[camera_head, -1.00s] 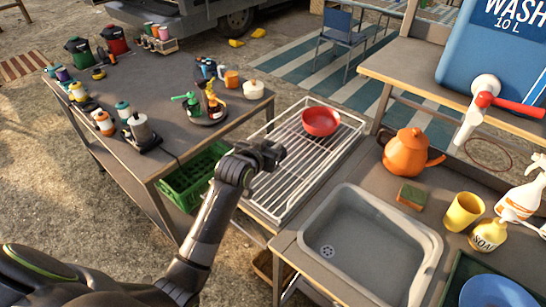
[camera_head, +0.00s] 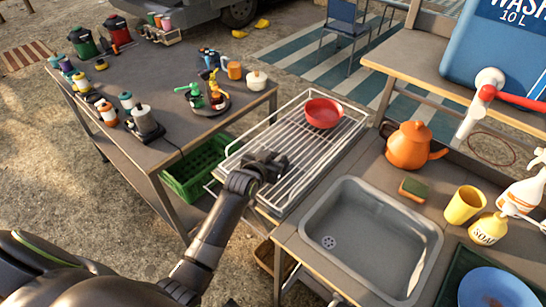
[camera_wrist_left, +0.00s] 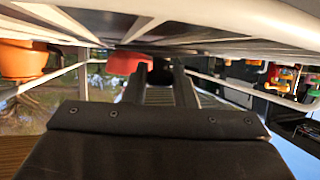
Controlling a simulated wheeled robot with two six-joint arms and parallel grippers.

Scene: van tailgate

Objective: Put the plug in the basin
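The basin (camera_head: 330,205) is a grey sink set in the counter at lower right in the head view. It is empty apart from a round drain (camera_head: 329,242). I cannot make out the plug in either view. My left gripper (camera_head: 272,164) is over the wire drying rack, left of the basin. In the left wrist view its two dark fingers (camera_wrist_left: 159,92) are apart, with nothing seen between them. My right gripper is not in view.
A red bowl (camera_head: 323,112) sits on the rack (camera_head: 300,180). A crowded table (camera_head: 180,80) is at left, with a green crate (camera_head: 196,172) below.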

